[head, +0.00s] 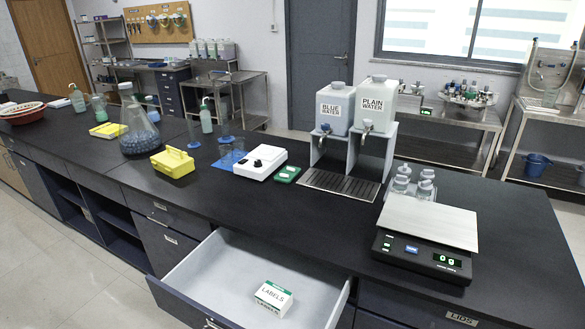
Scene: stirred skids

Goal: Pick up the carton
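A small white carton with green bands (273,298), printed "LABELS", lies inside an open drawer (215,272) under the black bench. It rests on the drawer's pale floor, right of the middle and near the front. Its top and front faces show, and nothing covers it. My gripper is not in view.
The bench top (310,225) overhangs the drawer's back. A scale reading 0 g (427,238) stands right of the drawer, with small bottles (412,184) behind it. Two water dispensers (352,108), a white device (260,162) and a yellow holder (172,162) stand further back. The drawer's left part is empty.

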